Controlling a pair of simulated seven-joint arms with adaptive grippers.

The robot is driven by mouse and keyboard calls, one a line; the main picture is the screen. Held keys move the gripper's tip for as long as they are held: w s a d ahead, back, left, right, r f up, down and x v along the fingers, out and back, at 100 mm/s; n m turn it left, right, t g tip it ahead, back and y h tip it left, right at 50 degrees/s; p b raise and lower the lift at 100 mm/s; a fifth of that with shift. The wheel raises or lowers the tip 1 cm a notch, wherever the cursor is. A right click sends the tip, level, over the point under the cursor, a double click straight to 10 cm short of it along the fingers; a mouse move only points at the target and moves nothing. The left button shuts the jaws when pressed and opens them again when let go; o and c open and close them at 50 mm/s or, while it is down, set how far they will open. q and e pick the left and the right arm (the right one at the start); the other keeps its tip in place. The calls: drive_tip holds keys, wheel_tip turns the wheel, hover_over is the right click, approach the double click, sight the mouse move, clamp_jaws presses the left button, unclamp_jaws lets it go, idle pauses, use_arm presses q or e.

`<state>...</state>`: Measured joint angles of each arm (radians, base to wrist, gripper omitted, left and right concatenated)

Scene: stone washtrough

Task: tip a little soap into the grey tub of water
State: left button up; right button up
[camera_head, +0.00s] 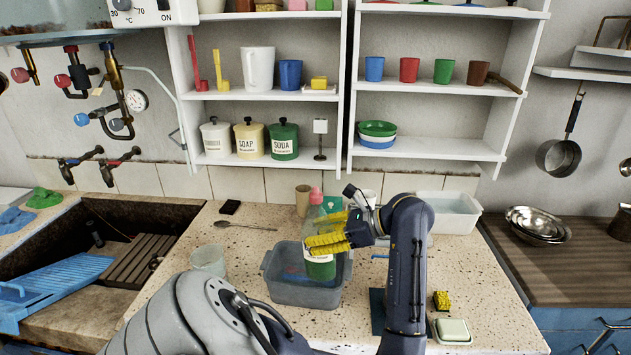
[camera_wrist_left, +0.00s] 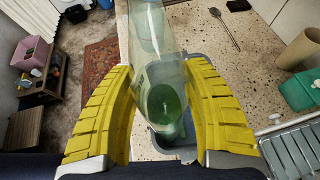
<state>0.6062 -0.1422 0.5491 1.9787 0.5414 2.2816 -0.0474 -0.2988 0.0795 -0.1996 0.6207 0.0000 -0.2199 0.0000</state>
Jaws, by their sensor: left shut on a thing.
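A clear bottle of green liquid with a pink-red cap (camera_head: 316,195) stands roughly upright over the grey tub (camera_head: 306,292). My left gripper (camera_head: 333,236) is shut on it, with yellow ribbed fingers on either side of its body. In the left wrist view the bottle (camera_wrist_left: 158,62) runs between both fingers, and the tub shows behind it. Whether the bottle's base touches the tub cannot be told. The tub stands on the speckled counter; its inside looks bluish, partly hidden by the bottle. My right gripper is not in view.
A clear beaker (camera_head: 208,261) stands left of the tub, a spoon (camera_head: 245,226) behind it. A white basin (camera_head: 447,212) is at the back right. A yellow sponge (camera_head: 441,300) and a soap dish (camera_head: 452,331) lie front right. The sink (camera_head: 110,240) is left.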

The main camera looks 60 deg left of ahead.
sight(331, 243)
use_arm(q)
drive_tip(key=shift+w+d+r+m+t+h, duration=0.1)
drive_tip(key=shift+w+d+m+t+h, duration=0.15)
drive_tip(key=shift+d+h, duration=0.25)
drive_tip(key=shift+w+d+r+m+t+h, duration=0.1)
drive_tip(key=shift+w+d+t+h, duration=0.05)
drive_tip(key=shift+d+t+h, duration=0.3)
drive_tip(key=shift+d+h, duration=0.25)
drive_tip(key=shift+w+d+f+t+h, duration=0.15)
drive_tip(key=shift+d+t+h, duration=0.05)
drive_tip(key=shift+d+h, duration=0.15)
drive_tip(key=shift+w+d+f+t+h, duration=0.1)
drive_tip(key=shift+w+d+t+h, duration=0.1)
drive_tip(key=shift+d+h, duration=0.15)
drive_tip(key=shift+d+m, duration=0.1)
drive_tip(key=shift+m, duration=0.15)
drive_tip(key=shift+w+d+f+t+h, duration=0.15)
drive_tip(key=shift+d+f+t+h, duration=0.1)
drive_tip(key=shift+d+h, duration=0.25)
drive_tip(key=shift+w+d+f+t+h, duration=0.15)
drive_tip(key=shift+d+f+t+h, duration=0.15)
drive_tip(key=shift+h, duration=0.4)
idle(1.4)
drive_tip(key=shift+w+d+f+m+t+h, duration=0.25)
drive_tip(key=shift+d+f+m+t+h, duration=0.3)
drive_tip(key=shift+h, duration=0.55)
idle(2.2)
